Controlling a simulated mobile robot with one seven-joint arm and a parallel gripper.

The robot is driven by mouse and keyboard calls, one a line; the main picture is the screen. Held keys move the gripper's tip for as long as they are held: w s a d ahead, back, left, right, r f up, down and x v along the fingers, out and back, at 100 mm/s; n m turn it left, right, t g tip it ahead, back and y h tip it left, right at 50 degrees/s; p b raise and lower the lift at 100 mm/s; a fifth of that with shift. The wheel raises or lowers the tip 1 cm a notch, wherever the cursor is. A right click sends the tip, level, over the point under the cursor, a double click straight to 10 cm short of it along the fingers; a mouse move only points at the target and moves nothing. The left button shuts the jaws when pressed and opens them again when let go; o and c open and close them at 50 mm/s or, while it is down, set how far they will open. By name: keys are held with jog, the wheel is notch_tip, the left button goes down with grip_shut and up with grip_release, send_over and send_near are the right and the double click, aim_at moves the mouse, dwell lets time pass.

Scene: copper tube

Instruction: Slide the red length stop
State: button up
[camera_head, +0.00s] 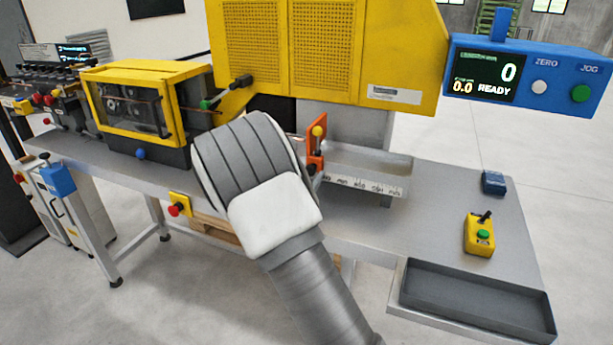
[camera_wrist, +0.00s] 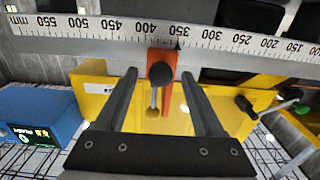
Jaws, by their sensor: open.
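The red length stop (camera_head: 315,152) is an orange-red upright piece with a yellow ball on top, at the left end of the ruler trough in the head view. My gripper (camera_wrist: 158,76) is open, with one finger on each side of the stop and gaps visible. Whether the fingers are level with it in depth is unclear. My arm hides the gripper in the head view.
The yellow machine housing (camera_head: 325,50) rises behind the bench (camera_head: 455,205). A blue display (camera_head: 530,78) reads 0, 0.0 and READY. A yellow button box (camera_head: 479,237), a small blue block (camera_head: 493,183) and a grey tray (camera_head: 475,300) are at the right.

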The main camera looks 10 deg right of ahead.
jog(key=b+v, duration=0.1)
jog(key=v, duration=1.6)
jog(key=shift+s+a, duration=0.1)
jog(key=shift+a, duration=0.05)
jog(key=s+a+r+n+g+y, duration=0.2)
jog(key=s+r+n+g+y, duration=0.2)
jog(key=r+y, duration=0.65)
jog(key=s+d+n+g, duration=0.1)
jog(key=s+d, duration=0.2)
jog(key=s, duration=0.4)
jog(key=s+d+f+n+g, duration=0.1)
jog(key=s+d, duration=0.3)
jog(key=s, duration=0.4)
jog(key=s+d+g, duration=0.3)
jog(key=s, duration=0.4)
jog(key=shift+s+d+f+n, duration=0.25)
jog(key=shift+d+n, duration=0.05)
jog(key=shift+n, duration=0.1)
